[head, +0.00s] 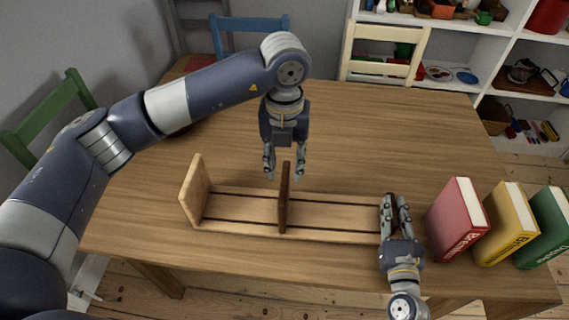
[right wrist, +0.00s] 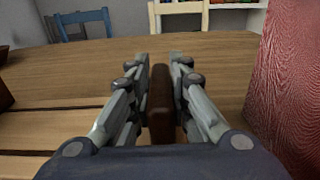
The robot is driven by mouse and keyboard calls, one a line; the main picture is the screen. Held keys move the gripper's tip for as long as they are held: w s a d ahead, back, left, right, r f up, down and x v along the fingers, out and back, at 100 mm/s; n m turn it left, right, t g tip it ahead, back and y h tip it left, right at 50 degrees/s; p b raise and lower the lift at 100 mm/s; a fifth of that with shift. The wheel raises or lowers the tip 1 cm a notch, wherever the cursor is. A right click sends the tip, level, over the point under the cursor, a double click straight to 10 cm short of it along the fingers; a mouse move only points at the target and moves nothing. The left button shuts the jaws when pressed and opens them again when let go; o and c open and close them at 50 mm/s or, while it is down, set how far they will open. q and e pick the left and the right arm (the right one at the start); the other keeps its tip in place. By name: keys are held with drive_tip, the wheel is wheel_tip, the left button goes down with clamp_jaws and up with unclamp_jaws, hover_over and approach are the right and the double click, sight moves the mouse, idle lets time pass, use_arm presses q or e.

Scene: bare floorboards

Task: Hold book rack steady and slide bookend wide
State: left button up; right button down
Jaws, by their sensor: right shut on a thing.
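The book rack (head: 340,222) is a light wooden base with two dark slots, lying on the table. A tall light panel (head: 195,190) stands at its left end. The dark brown bookend (head: 284,205) stands upright across the middle of the base. My left gripper (head: 285,170) is open, its fingertips apart near the bookend's top edge; I cannot tell whether they touch it. My right gripper (head: 396,205) is at the rack's right end, shut on a dark brown end piece (right wrist: 160,105), which shows between its fingers in the right wrist view.
A red book (head: 458,220), a yellow book (head: 506,225) and a green book (head: 546,228) stand right of the rack, the red one close to my right gripper. The table (head: 370,130) is clear behind the rack. Chairs and a white shelf (head: 470,80) stand beyond.

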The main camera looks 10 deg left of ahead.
drive_tip(key=shift+d, duration=0.1)
drive_tip(key=c, duration=1.4)
unclamp_jaws()
drive_tip(key=shift+s, duration=0.15)
